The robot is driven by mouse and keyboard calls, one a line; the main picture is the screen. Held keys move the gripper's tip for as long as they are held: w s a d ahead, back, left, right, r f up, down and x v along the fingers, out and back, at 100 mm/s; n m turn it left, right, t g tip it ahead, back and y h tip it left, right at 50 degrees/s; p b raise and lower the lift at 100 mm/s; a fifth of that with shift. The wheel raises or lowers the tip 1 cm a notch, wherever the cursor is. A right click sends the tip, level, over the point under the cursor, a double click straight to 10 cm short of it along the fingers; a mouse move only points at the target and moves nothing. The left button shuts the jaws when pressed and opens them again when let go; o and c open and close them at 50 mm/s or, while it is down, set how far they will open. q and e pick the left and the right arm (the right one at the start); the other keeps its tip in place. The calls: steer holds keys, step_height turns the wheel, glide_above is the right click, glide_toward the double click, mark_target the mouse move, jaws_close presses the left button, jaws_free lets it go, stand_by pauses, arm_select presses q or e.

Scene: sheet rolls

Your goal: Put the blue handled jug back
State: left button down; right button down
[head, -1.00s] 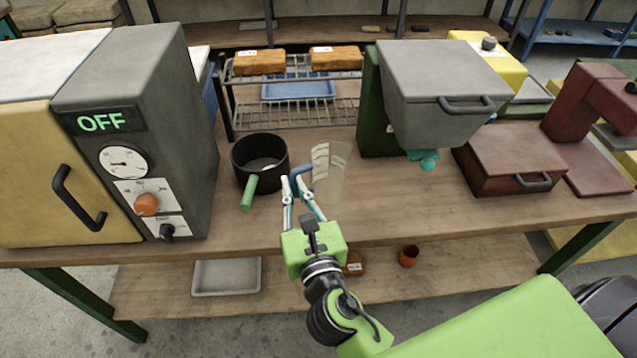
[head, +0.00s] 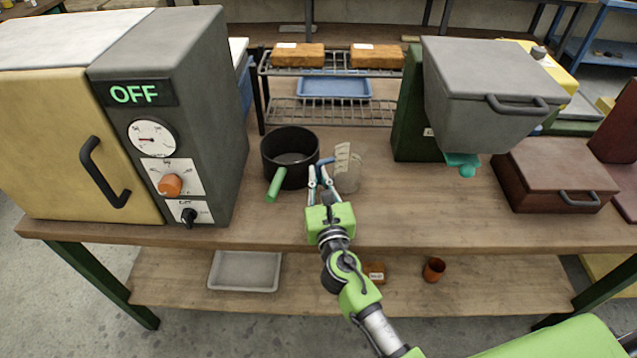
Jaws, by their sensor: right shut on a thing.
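The jug (head: 349,171) is clear with pale label marks and a blue handle (head: 325,161) on its left side. It is upright, at the wooden bench top between the dark pot and the grey hopper; I cannot tell whether its base touches the wood. My right gripper (head: 319,172) is shut on the blue handle, its fingers reaching up from the bench's front. My left gripper is not in the head view.
A black pot (head: 290,152) with a green handle stands close left of the jug. The grey oven (head: 171,120) is further left. A wire rack (head: 333,110) stands behind. The grey hopper (head: 490,90) and brown box (head: 555,172) are right. The bench (head: 420,222) is clear at front.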

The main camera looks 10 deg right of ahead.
steer(key=shift+f, duration=0.35)
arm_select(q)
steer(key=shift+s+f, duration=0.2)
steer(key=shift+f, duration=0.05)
arm_select(e)
steer(key=shift+r, duration=0.1)
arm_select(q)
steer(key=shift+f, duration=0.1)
arm_select(e)
steer(key=c, duration=2.4)
jaws_free()
steer(key=shift+c, duration=0.2)
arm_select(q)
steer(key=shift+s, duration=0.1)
arm_select(e)
steer(key=shift+s, duration=0.15)
steer(key=s, duration=0.3)
steer(key=s+b, duration=0.1)
steer(key=s, duration=0.3)
steer(key=s+a, duration=0.1)
steer(key=s, duration=0.2)
steer(key=shift+s, duration=0.9)
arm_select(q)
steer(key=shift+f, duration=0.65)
